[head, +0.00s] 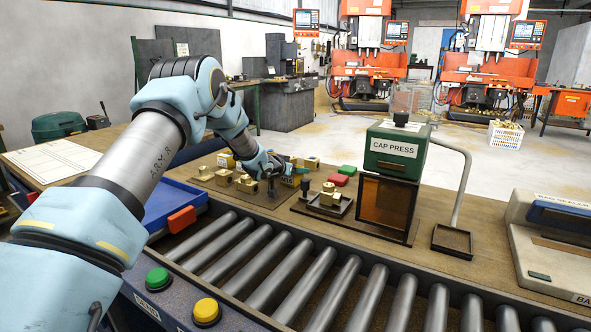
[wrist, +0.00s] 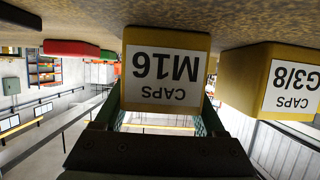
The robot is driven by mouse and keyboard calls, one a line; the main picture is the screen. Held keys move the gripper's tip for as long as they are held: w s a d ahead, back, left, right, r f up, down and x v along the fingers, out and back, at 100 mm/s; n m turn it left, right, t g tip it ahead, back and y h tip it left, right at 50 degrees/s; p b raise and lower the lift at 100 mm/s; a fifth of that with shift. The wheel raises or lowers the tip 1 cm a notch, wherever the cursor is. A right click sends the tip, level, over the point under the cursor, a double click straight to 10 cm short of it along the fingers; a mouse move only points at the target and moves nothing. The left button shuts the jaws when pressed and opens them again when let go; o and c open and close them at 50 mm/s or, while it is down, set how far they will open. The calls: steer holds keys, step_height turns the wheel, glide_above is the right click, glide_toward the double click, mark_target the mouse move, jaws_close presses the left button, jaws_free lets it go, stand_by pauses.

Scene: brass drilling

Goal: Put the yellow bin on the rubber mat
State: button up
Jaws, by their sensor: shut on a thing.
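My gripper (head: 281,167) is shut on a yellow bin labelled CAPS M16 (wrist: 167,68), which fills the middle of the upside-down wrist view. In the head view the held bin (head: 291,180) is partly hidden by my gripper. I cannot tell if it rests on the bench or hangs just above it. A second yellow bin, labelled CAPS G3/8 (wrist: 290,85), stands beside it; it also shows left of my gripper in the head view (head: 226,160). A dark flat patch (head: 262,197), which looks like the rubber mat, lies below my gripper.
The green CAP PRESS (head: 396,150) stands further right. A blue tray (head: 172,200) and a roller conveyor (head: 290,275) run along the front.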

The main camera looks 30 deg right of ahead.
steer(key=o, duration=1.4)
steer(key=b+v, duration=0.2)
steer(key=v, duration=1)
steer(key=shift+b, duration=0.3)
